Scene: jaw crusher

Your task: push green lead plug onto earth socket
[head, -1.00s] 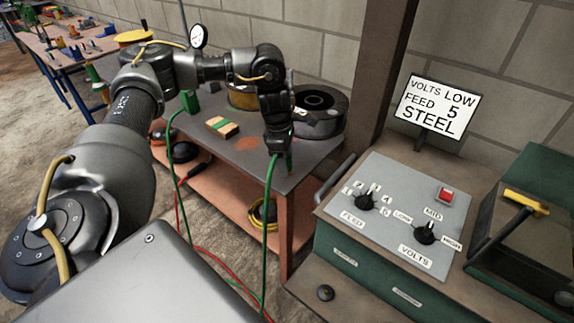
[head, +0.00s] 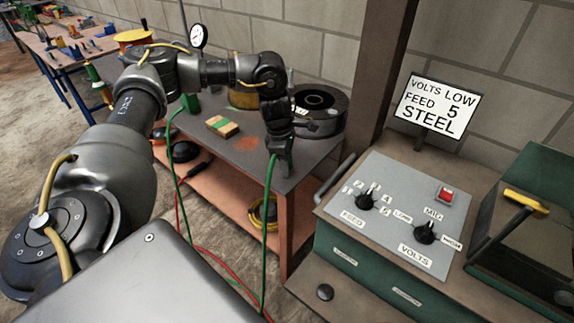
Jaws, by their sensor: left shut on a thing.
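My left gripper (head: 281,152) hangs fingers down above the front right part of the small dark-topped table. It is shut on the green lead plug, which is mostly hidden between the fingers. The green lead (head: 268,210) runs down from the gripper past the table's front edge towards the floor. I cannot make out the earth socket for certain. A round black fitting (head: 325,292) sits on the ledge at the front of the green machine, but I cannot tell if it is the socket. My right gripper is not in view.
The small table (head: 245,158) carries a wood block with a green band (head: 222,126), a dark wire spool (head: 320,105) and a green clamp-like piece (head: 190,103). The control panel (head: 400,210), with two knobs and a red button, stands right. A brown post (head: 390,70) rises behind.

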